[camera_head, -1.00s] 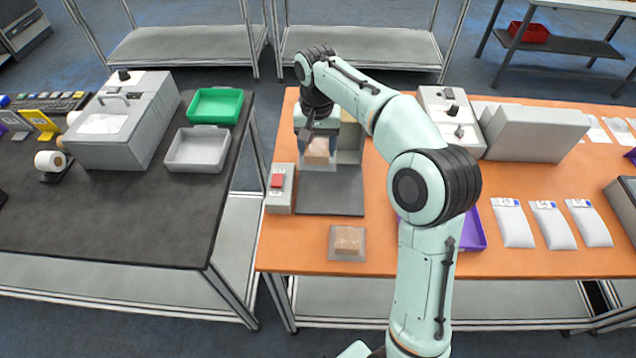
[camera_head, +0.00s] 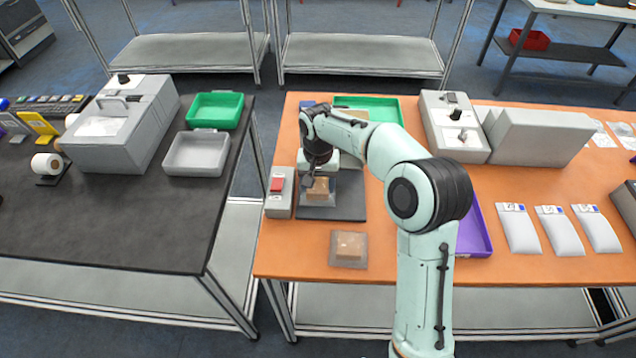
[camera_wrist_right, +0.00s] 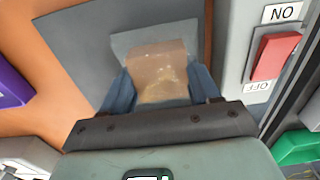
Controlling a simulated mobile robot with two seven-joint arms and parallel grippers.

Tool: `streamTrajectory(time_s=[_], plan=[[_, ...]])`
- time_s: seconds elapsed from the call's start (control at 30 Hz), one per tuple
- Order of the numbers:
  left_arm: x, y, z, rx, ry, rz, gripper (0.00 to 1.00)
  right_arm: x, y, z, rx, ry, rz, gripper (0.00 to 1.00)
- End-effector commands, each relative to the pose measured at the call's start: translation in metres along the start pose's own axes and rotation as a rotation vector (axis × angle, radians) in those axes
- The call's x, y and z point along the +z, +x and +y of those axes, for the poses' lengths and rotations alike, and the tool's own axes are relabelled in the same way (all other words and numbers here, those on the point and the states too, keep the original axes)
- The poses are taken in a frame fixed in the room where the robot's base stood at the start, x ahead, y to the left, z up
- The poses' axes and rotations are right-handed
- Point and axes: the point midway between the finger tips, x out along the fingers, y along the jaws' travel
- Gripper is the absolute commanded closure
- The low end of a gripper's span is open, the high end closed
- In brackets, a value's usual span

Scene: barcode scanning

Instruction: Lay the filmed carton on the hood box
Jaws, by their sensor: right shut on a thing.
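My right gripper (camera_head: 317,181) is shut on a small brown carton (camera_head: 319,191) with a clear film sheet around it. The carton is over the dark grey plate beside the red switch; whether it touches the plate is unclear. In the right wrist view the blue fingers (camera_wrist_right: 160,92) stand on either side of the filmed carton (camera_wrist_right: 162,62). A second filmed carton (camera_head: 348,246) lies on the orange table in front of the plate. I cannot clearly tell which part is the hood box; my arm covers the area behind the plate. My left gripper is not in view.
The dark plate (camera_head: 345,206) has a grey switch box (camera_head: 279,203) at its left. A green tray (camera_head: 385,103) lies behind my arm, a purple tray (camera_head: 476,230) to its right. Grey machines and white pouches (camera_head: 518,229) fill the right side.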

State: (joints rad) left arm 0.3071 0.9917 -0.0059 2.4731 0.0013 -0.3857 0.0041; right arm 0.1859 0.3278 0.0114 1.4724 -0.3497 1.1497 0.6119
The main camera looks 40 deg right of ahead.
Motion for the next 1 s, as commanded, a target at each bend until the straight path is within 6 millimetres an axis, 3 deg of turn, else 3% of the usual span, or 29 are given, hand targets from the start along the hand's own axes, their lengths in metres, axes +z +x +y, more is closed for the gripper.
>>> streamTrajectory(time_s=[0.2, 0.23, 0.3, 0.67, 0.77, 1.0], plan=[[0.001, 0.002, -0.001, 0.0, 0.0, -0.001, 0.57, 0.0, 0.004, 0.0, 0.0, -0.001, 0.0, 0.72], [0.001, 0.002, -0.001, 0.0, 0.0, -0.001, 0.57, 0.0, 0.003, 0.0, 0.0, 0.0, 0.0, 0.29], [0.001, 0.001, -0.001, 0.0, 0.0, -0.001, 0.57, 0.0, 0.003, 0.0, 0.0, 0.0, -0.001, 0.13], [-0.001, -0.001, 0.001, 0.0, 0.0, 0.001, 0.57, 0.0, -0.003, -0.001, -0.001, 0.0, 0.001, 0.13], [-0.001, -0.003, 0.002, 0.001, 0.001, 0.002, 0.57, -0.001, -0.016, -0.001, -0.002, 0.0, 0.003, 0.13], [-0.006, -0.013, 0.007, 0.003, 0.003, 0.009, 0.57, -0.001, -0.069, -0.002, -0.004, 0.0, 0.005, 0.13]])
